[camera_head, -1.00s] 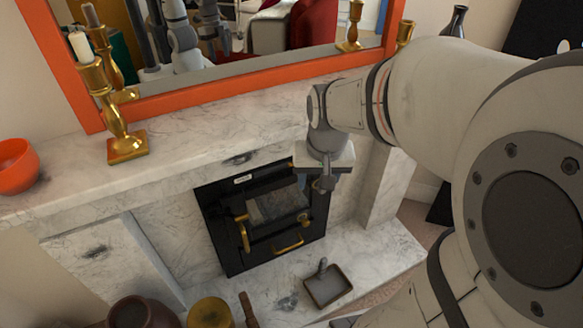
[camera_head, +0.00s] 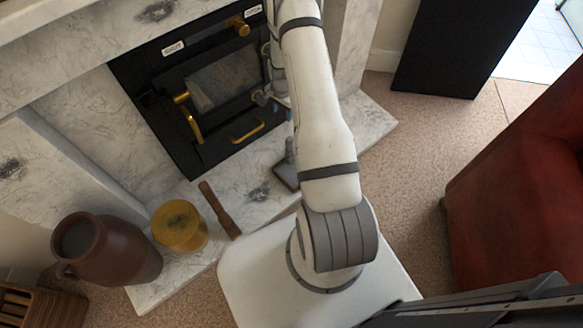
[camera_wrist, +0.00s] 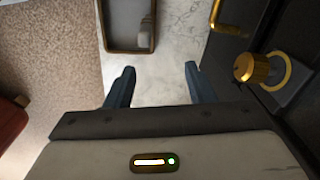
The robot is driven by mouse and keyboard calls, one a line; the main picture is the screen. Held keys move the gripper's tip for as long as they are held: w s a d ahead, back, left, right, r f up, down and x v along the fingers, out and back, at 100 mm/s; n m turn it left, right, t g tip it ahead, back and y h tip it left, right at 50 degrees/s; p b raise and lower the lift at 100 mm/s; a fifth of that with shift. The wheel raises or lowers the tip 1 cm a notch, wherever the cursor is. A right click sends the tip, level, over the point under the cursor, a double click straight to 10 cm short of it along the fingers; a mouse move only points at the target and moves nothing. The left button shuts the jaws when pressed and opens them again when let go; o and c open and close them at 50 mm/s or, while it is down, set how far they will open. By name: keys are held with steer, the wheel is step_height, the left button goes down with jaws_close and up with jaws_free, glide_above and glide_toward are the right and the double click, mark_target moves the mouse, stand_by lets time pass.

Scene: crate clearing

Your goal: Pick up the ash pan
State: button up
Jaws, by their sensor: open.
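The ash pan (camera_head: 284,176) is a shallow dark rectangular tray with an upright handle. It lies on the marble hearth in front of the stove, its right part hidden behind my arm in the head view. In the wrist view the ash pan (camera_wrist: 122,22) shows at the top, cut off by the edge, with a brown rim and a grey inside. My gripper (camera_wrist: 159,72) is open, its two blue-grey fingers apart with only pale marble between them. The pan lies beyond the fingertips, slightly left, not touched. In the head view my arm mostly hides my gripper.
The black stove (camera_head: 165,85) with brass handles stands close behind the pan; its brass knob (camera_wrist: 250,68) is right of my fingers. A brown jug (camera_head: 105,250), a yellow pot (camera_head: 180,226) and a wooden-handled tool (camera_head: 220,210) stand or lie left. A red armchair (camera_head: 520,180) is right.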

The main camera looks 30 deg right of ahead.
mark_target(288, 137)
steer(key=shift+m, duration=0.8)
steer(key=f, duration=0.4)
steer(key=s+d+f+b, duration=0.1)
steer(key=f, duration=0.4)
steer(key=f+b, duration=0.1)
steer(key=f, duration=0.3)
steer(key=shift+s+d+f, duration=0.2)
steer(key=shift+s+f, duration=0.05)
steer(key=shift+s, duration=0.05)
steer(key=f, duration=0.1)
steer(key=f+b, duration=0.1)
steer(key=f, duration=0.1)
steer(key=f+b, duration=0.1)
steer(key=f, duration=0.1)
steer(key=shift+s+d+f, duration=0.2)
steer(key=shift+s+f, duration=0.05)
steer(key=shift+r, duration=0.1)
steer(key=shift+c, duration=0.4)
jaws_close()
